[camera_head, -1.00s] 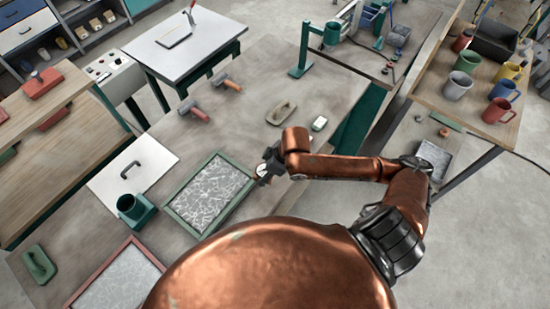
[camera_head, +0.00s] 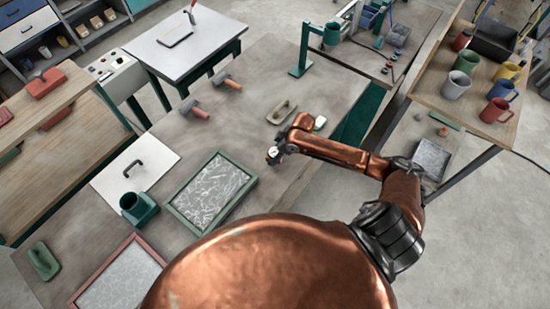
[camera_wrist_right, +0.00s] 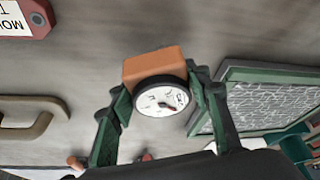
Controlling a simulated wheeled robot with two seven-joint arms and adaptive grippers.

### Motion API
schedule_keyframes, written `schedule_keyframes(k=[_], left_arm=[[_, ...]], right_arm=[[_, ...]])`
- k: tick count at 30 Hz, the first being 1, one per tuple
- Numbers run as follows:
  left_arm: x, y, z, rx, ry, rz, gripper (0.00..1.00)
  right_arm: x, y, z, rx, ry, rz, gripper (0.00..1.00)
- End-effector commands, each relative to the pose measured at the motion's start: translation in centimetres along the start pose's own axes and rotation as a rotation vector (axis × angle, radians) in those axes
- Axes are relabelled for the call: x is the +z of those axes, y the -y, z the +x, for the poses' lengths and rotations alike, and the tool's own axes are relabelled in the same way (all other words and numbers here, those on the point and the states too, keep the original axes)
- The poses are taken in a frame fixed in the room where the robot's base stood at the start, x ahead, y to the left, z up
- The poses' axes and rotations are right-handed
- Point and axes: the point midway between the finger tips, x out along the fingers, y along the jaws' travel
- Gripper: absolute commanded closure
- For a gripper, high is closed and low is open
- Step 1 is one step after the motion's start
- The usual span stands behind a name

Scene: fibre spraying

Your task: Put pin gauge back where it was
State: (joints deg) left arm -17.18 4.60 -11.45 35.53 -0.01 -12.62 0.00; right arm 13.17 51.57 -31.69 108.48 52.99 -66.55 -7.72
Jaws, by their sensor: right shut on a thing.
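The pin gauge (camera_wrist_right: 162,98), a white round dial with a dark rim and an orange block behind it, sits between the two green fingers of my right gripper (camera_wrist_right: 160,88) in the right wrist view. The fingers are shut on it from both sides. In the head view, the dial (camera_head: 273,154) shows small at the tip of my right gripper (camera_head: 276,151), over the grey worktable (camera_head: 260,105). The gauge's underside and any gap to the table are hard to tell. My left gripper is not in view.
A tan-handled float (camera_head: 282,112) and a small white-topped block (camera_head: 319,123) lie close by. A green-framed panel (camera_head: 247,185), a dark green cup (camera_head: 138,208) and a white board with a handle (camera_head: 110,185) lie left. The table beyond is mostly clear.

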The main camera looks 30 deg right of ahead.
Motion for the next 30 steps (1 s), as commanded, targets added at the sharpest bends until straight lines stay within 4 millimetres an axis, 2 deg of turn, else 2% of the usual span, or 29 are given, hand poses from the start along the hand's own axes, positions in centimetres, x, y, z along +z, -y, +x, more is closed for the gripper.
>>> schedule_keyframes(k=[3, 6, 16, 17, 24, 30], left_arm=[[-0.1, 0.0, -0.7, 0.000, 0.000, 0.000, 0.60], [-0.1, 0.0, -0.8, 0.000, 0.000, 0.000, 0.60], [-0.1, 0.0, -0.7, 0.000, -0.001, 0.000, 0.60], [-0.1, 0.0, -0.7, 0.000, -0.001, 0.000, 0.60], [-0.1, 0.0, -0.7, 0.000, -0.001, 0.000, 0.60], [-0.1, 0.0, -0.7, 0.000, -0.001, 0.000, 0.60]], right_arm=[[0.6, 0.2, 1.6, -0.003, 0.000, 0.003, 0.92], [0.9, 0.2, 2.3, -0.002, -0.001, 0.001, 0.92], [1.1, 0.2, 2.6, -0.001, 0.000, 0.000, 0.92], [1.1, 0.2, 2.7, -0.002, 0.001, 0.000, 0.55], [1.1, 0.2, 2.6, -0.002, 0.001, 0.000, 0.39], [1.1, 0.2, 2.6, -0.002, 0.001, 0.000, 0.38]])
